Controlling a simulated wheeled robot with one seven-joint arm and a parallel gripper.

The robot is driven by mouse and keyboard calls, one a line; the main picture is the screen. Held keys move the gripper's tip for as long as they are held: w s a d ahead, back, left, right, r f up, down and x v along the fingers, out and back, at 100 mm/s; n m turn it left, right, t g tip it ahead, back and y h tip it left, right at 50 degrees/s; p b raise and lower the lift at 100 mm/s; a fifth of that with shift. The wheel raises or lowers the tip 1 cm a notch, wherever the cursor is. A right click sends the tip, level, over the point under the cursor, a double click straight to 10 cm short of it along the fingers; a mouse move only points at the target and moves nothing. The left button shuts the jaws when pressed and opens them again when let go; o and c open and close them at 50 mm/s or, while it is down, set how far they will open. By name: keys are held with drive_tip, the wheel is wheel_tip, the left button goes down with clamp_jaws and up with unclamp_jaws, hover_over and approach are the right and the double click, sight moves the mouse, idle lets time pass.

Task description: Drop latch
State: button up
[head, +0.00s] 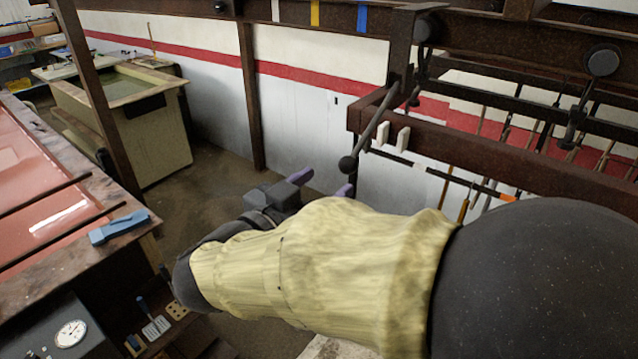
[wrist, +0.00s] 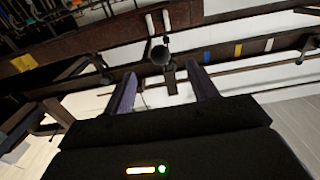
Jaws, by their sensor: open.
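The latch is a dark lever arm (head: 375,125) with a round black knob (head: 348,165) at its lower end. It slants down to the left from the rusty rail frame in the head view. My gripper (head: 322,183) has two purple fingers spread apart, with its tips just below and left of the knob in that view. In the wrist view, the knob (wrist: 160,54) shows beyond the gap between the fingertips of my gripper (wrist: 162,74). Nothing is held. Whether the fingers touch the knob cannot be told. My forearm hides part of the gripper.
A rusty beam (head: 490,160) with two pale blocks (head: 393,136) runs to the right. Other dark knobs (head: 603,61) hang there. A red-topped bench (head: 45,190) with a blue tool (head: 118,227) stands left. A pale tank (head: 135,125) stands behind. Floor between is open.

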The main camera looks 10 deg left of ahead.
sight(342, 170)
drive_tip(key=x, duration=0.8)
drive_tip(key=shift+d, duration=0.1)
drive_tip(key=shift+c, duration=0.2)
drive_tip(key=c, duration=0.8)
drive_tip(key=shift+c, duration=0.2)
